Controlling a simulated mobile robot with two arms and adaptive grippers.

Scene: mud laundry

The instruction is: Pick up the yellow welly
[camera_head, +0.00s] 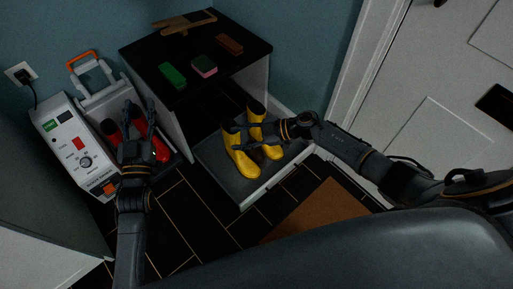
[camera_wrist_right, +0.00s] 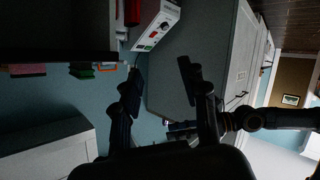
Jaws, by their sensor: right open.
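A pair of yellow wellies stands upright on a grey tray (camera_head: 241,196). The nearer yellow welly (camera_head: 241,160) is at the left and the other yellow welly (camera_head: 271,151) is just behind it to the right. My right gripper (camera_head: 243,133) reaches in from the right across the boots' upper part and hides some of them. Its fingers are apart in the right wrist view (camera_wrist_right: 158,80), with no boot between them. Whether it touches a boot I cannot tell. My left gripper (camera_head: 140,113) is over red boots (camera_head: 161,150), its fingers seemingly apart.
A black-topped bench (camera_head: 180,52) behind holds a green block, a pink-topped sponge, a brown brush and a wooden boot jack. A white boot-drying machine (camera_head: 67,142) stands left. A brown mat (camera_head: 322,207) lies near the door (camera_head: 405,85). Dark floor between is clear.

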